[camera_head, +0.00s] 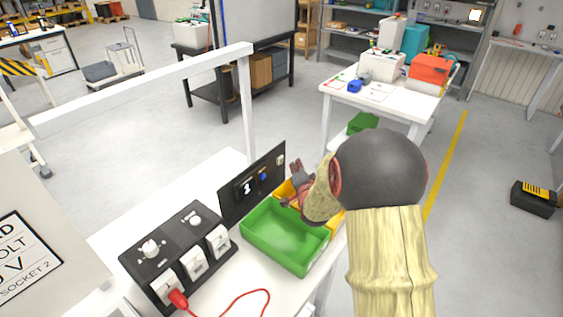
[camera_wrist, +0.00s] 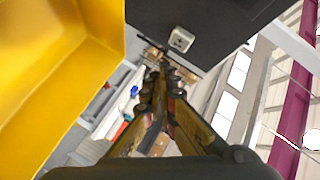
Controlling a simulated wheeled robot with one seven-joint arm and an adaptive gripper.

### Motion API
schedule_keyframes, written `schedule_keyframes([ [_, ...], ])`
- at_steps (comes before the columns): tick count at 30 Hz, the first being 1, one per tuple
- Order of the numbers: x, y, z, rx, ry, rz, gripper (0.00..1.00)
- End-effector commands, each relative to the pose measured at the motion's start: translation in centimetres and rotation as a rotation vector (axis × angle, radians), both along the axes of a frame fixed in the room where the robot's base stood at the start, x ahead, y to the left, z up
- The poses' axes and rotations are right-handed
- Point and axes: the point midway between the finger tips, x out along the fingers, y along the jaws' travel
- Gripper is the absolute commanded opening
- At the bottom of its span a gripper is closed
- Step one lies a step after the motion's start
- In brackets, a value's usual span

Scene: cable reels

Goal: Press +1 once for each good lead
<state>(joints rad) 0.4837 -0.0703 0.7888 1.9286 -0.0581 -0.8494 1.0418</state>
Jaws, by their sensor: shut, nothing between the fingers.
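A black upright panel (camera_head: 236,197) stands on the white table, with a white figure, a blue spot (camera_head: 263,176) and a small pale fitting (camera_head: 280,160) on its face. In the wrist view, a pale square button-like part (camera_wrist: 181,39) shows on a dark surface (camera_wrist: 200,15), just beyond my fingertips. My gripper (camera_head: 297,184) is shut and empty, right of the panel, above the bins; it also shows in the wrist view (camera_wrist: 165,72). A black socket box (camera_head: 178,250) has several white sockets; a red lead (camera_head: 178,298) is at the front one. Markings on the panel are too small to read surely.
A green bin (camera_head: 268,262) stands before the panel, with a yellow bin (camera_head: 337,218) behind it, which seems to fill the wrist view's left (camera_wrist: 60,60). A white frame (camera_head: 150,88) arches over the table. A sign (camera_head: 22,262) mentions socket 2.

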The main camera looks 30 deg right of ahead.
Motion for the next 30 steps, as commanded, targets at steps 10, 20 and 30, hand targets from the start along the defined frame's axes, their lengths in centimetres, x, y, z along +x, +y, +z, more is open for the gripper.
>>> schedule_keyframes([
  [10,-2.5,-0.9,0.0,0.0,0.001,-0.001,0.0],
  [20,-2.6,-0.9,0.0,0.001,0.001,0.0,0.0],
  [30,-2.6,-0.9,0.0,0.0,0.002,0.001,0.0],
])
